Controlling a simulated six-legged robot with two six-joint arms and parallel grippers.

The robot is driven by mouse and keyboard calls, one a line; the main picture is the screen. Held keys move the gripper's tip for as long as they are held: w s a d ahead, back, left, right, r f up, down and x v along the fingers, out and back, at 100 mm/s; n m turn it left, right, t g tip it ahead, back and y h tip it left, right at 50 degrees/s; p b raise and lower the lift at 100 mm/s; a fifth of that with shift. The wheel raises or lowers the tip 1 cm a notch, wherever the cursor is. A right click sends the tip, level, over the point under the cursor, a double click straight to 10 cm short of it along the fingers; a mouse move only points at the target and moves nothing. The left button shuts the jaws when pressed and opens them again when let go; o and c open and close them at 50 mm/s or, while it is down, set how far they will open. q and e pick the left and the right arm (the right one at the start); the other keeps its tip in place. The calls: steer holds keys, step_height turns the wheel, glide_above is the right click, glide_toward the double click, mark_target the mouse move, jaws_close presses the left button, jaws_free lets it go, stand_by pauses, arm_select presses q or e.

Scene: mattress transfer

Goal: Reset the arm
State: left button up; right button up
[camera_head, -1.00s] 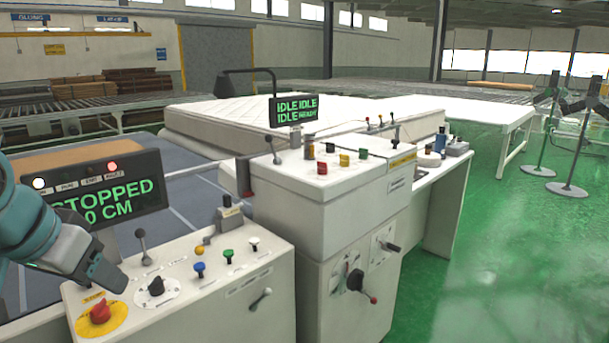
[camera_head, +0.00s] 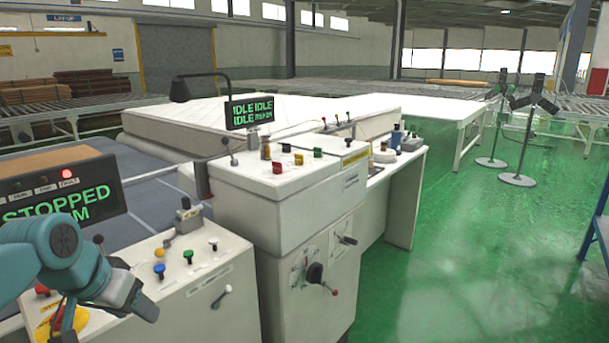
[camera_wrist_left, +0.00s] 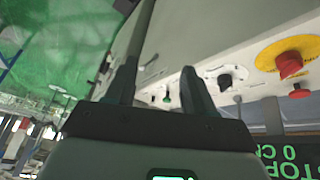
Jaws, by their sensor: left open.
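My left gripper (camera_head: 140,300) comes in from the left in the head view, above the near white control panel (camera_head: 205,312). In the left wrist view its two dark fingers (camera_wrist_left: 162,85) stand apart with nothing between them. In the head view my arm partly covers that button's yellow disc (camera_head: 50,322). A display (camera_head: 70,200) reads STOPPED. My right gripper is in neither view.
A taller white control cabinet (camera_head: 270,225) stands right of the panel, with coloured buttons and a black rotary handle (camera_head: 315,273). A white mattress (camera_head: 160,128) lies behind it. Green floor (camera_head: 470,240) is open at the right, with two stands (camera_head: 515,178) further back.

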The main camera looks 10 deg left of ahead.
arm_select(q)
steer(key=w+d+f+g+h+p, duration=0.1)
steer(key=d+f+p, duration=0.1)
steer(key=d+f, duration=0.75)
steer(key=w+d+f+g+h+p, duration=0.1)
steer(key=d+f, duration=0.3)
steer(key=f, duration=1.1)
steer(key=s+d+f+g+p, duration=0.1)
steer(key=s+d+f, duration=0.4)
steer(key=s+f, duration=0.2)
steer(key=s+d+f+n+g+h+p, duration=0.1)
steer(key=s+d+f, duration=0.5)
steer(key=s, duration=0.5)
steer(key=shift+f+n+g+h+p, duration=0.3)
steer(key=shift+f+p, duration=0.1)
steer(key=shift+f, duration=0.05)
